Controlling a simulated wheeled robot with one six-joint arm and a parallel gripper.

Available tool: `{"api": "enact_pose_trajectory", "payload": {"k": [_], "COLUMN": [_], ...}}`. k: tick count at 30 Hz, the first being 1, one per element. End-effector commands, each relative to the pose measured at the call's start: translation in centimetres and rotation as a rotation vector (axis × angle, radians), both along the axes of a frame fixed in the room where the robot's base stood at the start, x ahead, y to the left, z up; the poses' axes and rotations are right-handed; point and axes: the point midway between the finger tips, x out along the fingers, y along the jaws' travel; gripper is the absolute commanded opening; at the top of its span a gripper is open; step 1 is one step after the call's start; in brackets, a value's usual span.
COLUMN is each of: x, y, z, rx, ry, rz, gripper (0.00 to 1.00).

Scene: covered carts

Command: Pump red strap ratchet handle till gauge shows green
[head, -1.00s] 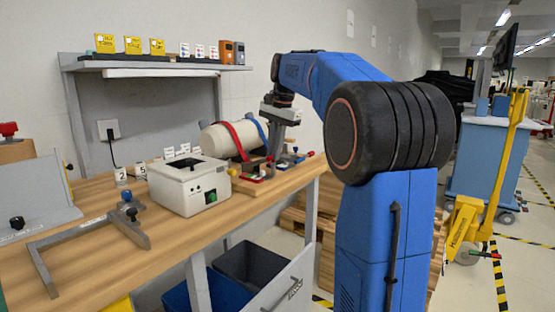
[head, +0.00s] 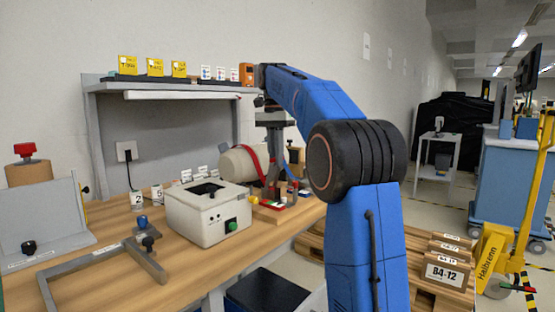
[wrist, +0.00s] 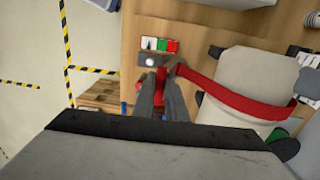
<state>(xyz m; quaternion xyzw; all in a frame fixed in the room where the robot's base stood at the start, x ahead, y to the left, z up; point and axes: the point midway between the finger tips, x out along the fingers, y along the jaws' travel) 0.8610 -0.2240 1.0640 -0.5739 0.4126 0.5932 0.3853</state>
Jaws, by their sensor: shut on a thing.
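A cream cylinder (head: 236,163) lies on the wooden bench with a red strap (head: 257,164) around it. In the wrist view the red strap (wrist: 235,98) runs from the cylinder (wrist: 247,75) to the ratchet. My gripper (wrist: 161,74) points down there, shut on the red ratchet handle (wrist: 160,77), which is mostly hidden between the fingers. The gauge (wrist: 160,44) shows white, green and red fields beside the fingertips. I cannot make out its pointer.
A white box with a green knob (head: 208,212) stands left of the ratchet. A grey angled frame (head: 150,262) lies at the bench's front left. A shelf (head: 160,88) stands behind.

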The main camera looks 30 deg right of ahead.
Motion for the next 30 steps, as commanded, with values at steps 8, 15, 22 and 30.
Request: {"api": "enact_pose_trajectory", "payload": {"k": [8,15,22,30], "x": [0.11,0.06,0.03,-0.41], "y": [0.15,0.11,0.10,0.10], "z": [-0.11,-0.06,0.01,0.52], "rx": [-0.012,-0.012,-0.012,-0.014], "ry": [0.035,0.036,0.034,0.032], "rz": [0.001,0.000,0.000,0.000], "gripper": [0.00,0.00,0.19,0.19]}}
